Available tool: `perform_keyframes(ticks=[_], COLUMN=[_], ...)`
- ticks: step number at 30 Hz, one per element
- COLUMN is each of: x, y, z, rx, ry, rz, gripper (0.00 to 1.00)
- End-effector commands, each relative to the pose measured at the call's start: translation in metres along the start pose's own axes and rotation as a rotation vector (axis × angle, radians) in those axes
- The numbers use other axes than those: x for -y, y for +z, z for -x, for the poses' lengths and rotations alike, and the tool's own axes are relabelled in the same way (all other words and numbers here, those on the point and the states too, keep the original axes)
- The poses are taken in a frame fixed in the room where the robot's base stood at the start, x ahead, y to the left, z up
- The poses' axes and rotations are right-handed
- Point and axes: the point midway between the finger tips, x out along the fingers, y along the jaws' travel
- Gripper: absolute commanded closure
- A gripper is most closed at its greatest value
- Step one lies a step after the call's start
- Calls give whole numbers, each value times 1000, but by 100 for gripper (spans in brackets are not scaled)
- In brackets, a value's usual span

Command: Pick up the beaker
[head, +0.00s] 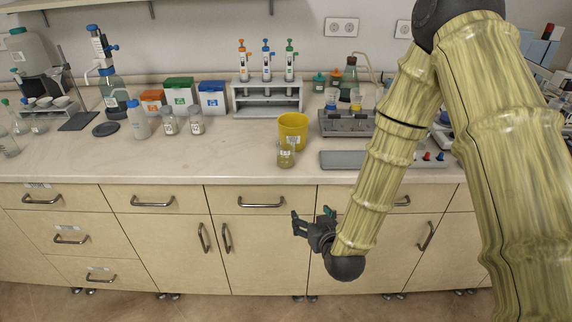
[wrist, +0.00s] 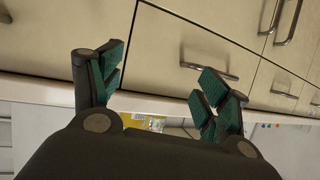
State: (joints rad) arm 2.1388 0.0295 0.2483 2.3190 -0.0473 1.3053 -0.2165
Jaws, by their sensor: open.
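A small clear glass beaker (head: 286,157) with a white label stands upright on the counter near its front edge, just in front of a yellow container (head: 293,127). My gripper (head: 312,219) is in front of the cabinet doors, below the counter top and below the beaker, apart from it. In the wrist view my gripper (wrist: 163,85) has its green-padded fingers spread, with nothing between them. Part of the yellow container (wrist: 157,124) seems to show beyond the fingers there; I cannot make out the beaker clearly in that view.
The beige counter (head: 230,155) is clear left of the beaker. A grey flat panel (head: 345,160) lies to its right, with a grey device behind. A pipette rack (head: 267,98) stands behind. Bottles (head: 169,122) and boxes stand at the left. Drawer handles (head: 261,203) stick out below.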

Motion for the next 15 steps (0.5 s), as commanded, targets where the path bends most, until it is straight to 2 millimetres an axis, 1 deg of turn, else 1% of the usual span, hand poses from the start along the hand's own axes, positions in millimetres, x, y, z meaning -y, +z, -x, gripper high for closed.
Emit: perform_keyframes(ticks=[1,3,6,9,10,13,15], x=[8,17,27,33,35,37,37], y=[-31,-70,-113,-138,-143,-154,-158], z=[-8,-12,-12,-10,-10,-14,-21], rx=[-90,-196,-308,-375,-388,-410,-412], ry=[-6,-10,-13,-13,-13,-12,-12], rz=[15,32,49,60,61,64,64], gripper=[24,24,24,24,24,24,24])
